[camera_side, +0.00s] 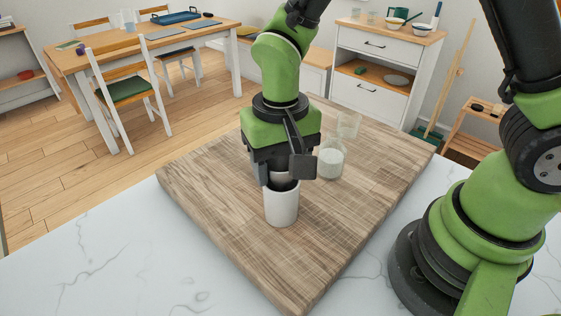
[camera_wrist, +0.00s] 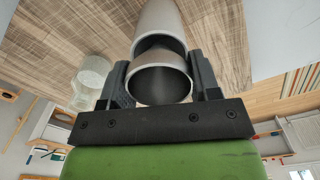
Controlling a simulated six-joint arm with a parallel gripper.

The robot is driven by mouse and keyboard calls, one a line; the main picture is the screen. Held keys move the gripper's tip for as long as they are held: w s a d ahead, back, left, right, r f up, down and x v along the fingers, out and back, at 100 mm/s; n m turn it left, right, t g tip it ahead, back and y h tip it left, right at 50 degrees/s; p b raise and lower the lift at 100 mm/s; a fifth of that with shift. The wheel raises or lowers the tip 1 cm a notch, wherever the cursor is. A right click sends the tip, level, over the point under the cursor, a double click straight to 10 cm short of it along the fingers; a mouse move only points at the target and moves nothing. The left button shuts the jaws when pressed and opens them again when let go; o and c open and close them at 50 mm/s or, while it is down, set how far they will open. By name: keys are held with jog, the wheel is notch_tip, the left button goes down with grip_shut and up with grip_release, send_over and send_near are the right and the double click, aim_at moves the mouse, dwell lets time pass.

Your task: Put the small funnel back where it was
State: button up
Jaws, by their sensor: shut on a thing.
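My gripper (camera_side: 284,172) is above the front middle of the wooden board, pointing down. In the wrist view its fingers (camera_wrist: 160,84) are closed on both sides of a grey, round, open-mouthed piece, which I take to be the small funnel (camera_wrist: 160,72). A white cup (camera_side: 282,207) stands upright on the board directly below. In the wrist view the cup (camera_wrist: 158,17) shows just beyond the held piece. The funnel's lower end is hidden, so I cannot tell whether it is inside the cup's mouth or just above it.
A glass jar with white contents (camera_side: 331,162) stands right of my gripper, with an empty clear glass (camera_side: 348,124) behind it. The wooden board (camera_side: 210,190) is bare on its left and front. It rests on a white marble counter (camera_side: 120,255).

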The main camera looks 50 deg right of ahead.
jog(key=shift+f, duration=0.25)
jog(key=shift+f, duration=0.4)
jog(key=o, duration=0.9)
jog(key=shift+r, duration=6.8)
